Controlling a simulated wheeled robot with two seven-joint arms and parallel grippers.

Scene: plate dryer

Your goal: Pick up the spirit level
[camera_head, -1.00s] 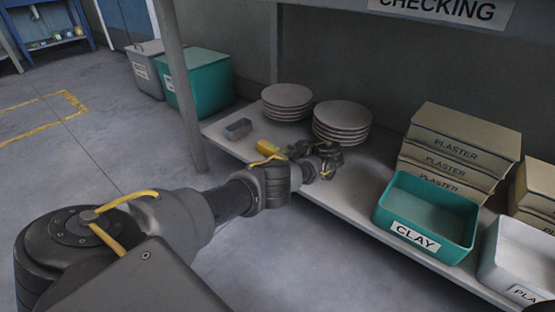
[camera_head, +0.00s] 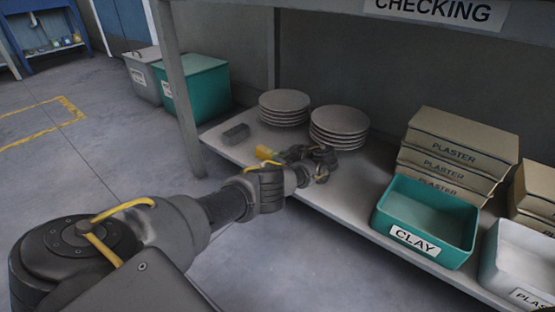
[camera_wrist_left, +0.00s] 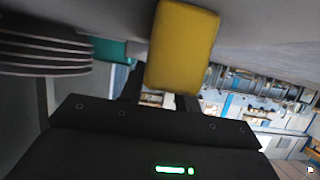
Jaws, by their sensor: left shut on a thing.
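The yellow spirit level (camera_head: 264,153) is at the front left of the lower shelf, partly hidden by my gripper. In the left wrist view the spirit level (camera_wrist_left: 183,45) shows as a yellow block with rounded edges, standing out from between the fingers. My left gripper (camera_head: 286,155) reaches in over the shelf edge and is shut on it. The fingers also show in the left wrist view (camera_wrist_left: 160,92), partly hidden by the block. I cannot tell whether the block still touches the shelf. My right gripper is out of view.
Two plate stacks (camera_head: 284,105) (camera_head: 340,122) stand just behind the gripper. A small grey block (camera_head: 236,132) lies at left. A green CLAY bin (camera_head: 427,238) and PLASTER boxes (camera_head: 460,150) are to the right. A shelf post (camera_head: 181,95) stands at left.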

